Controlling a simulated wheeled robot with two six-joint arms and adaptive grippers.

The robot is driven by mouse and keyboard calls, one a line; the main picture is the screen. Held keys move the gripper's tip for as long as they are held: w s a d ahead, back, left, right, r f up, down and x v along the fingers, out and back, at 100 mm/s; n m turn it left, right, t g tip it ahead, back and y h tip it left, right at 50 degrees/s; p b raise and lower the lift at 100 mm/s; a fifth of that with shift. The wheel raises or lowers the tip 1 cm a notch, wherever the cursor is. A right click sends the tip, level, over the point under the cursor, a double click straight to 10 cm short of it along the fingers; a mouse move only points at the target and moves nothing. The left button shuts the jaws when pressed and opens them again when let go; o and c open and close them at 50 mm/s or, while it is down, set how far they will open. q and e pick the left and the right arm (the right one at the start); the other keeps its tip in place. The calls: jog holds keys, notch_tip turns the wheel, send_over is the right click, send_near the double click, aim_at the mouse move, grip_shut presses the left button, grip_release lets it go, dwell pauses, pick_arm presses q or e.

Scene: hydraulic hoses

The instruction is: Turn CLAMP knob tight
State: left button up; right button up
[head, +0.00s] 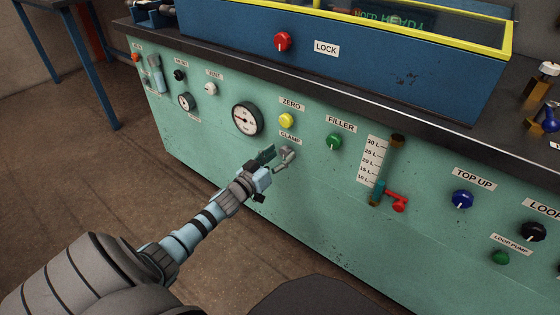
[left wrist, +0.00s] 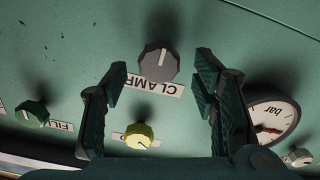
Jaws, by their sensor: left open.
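The CLAMP knob (head: 288,153) is grey and sits on the green panel just below its CLAMP label (head: 290,138). In the left wrist view, which is upside down, the knob (left wrist: 158,63) shows whole, with a pale pointer line running roughly up the picture. My left gripper (head: 271,161) is open in front of the panel, just left of the knob in the head view. In the wrist view its two dark fingers (left wrist: 162,80) stand on either side of the knob, apart from it. The depth between fingertips and knob is hard to judge. My right gripper is not in view.
The yellow ZERO knob (head: 287,120) is above CLAMP, and the green FILLER knob (head: 334,141) is to the right. A pressure gauge (head: 247,119) is to the left. A sight tube with a red valve (head: 396,202) stands further right. The panel below CLAMP is clear.

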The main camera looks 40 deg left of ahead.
pick_arm(q)
jog(key=shift+w, duration=0.35)
jog(key=c, duration=1.2)
jog(key=shift+o, duration=0.2)
